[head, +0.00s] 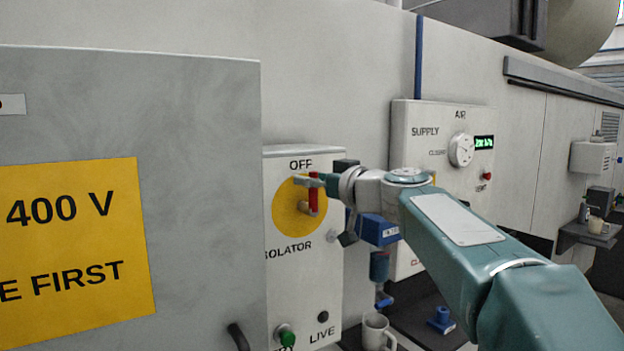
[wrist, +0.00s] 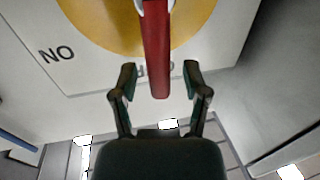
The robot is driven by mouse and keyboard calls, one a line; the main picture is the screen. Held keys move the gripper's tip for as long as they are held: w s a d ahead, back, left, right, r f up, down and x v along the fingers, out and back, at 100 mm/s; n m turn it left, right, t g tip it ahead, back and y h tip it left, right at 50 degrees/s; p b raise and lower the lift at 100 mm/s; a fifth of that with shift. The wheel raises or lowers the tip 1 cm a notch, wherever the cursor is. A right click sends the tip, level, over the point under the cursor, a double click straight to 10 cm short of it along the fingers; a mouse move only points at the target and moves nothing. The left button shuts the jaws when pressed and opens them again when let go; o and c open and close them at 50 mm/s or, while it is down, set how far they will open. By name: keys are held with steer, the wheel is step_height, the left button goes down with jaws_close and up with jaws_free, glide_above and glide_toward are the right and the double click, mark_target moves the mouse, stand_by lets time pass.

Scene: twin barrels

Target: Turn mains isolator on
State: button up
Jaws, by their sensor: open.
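The mains isolator is a light grey box (head: 282,235) with a yellow disc (head: 284,212) and a red handle (head: 313,200). The handle stands upright, its end towards the OFF label (head: 301,164). In the wrist view the picture is inverted: the red handle (wrist: 157,45) lies across the yellow disc (wrist: 95,20), partly covering OFF, and the ON label (wrist: 57,53) is at left. My gripper (head: 313,181) is at the handle's upper part. In the wrist view my gripper (wrist: 159,76) is open, one finger each side of the handle, with visible gaps.
A grey cabinet door (head: 200,150) with a yellow 400 V sign stands at near left, beside the isolator. An air supply panel (head: 443,125) is to the right. A mug (head: 375,334) and a blue object (head: 441,320) are below.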

steer(key=shift+w, duration=0.1)
jaws_close()
steer(key=shift+d, duration=0.1)
stand_by(0.3)
steer(key=shift+w+d+f+m+t+h, duration=0.25)
steer(key=shift+w+d+f+m+t, duration=0.6)
steer(key=shift+m, duration=2.5)
steer(key=shift+w+d+f+m+t+h, duration=0.45)
steer(key=shift+d+f+m, duration=0.65)
steer(key=shift+m, duration=2.3)
steer(key=shift+w+d+f+m+t+h, duration=0.1)
steer(key=shift+w+d+f+m+t, duration=0.9)
steer(key=shift+m, duration=2.35)
steer(key=shift+s+a+f, duration=0.35)
steer(key=shift+s+f, duration=0.15)
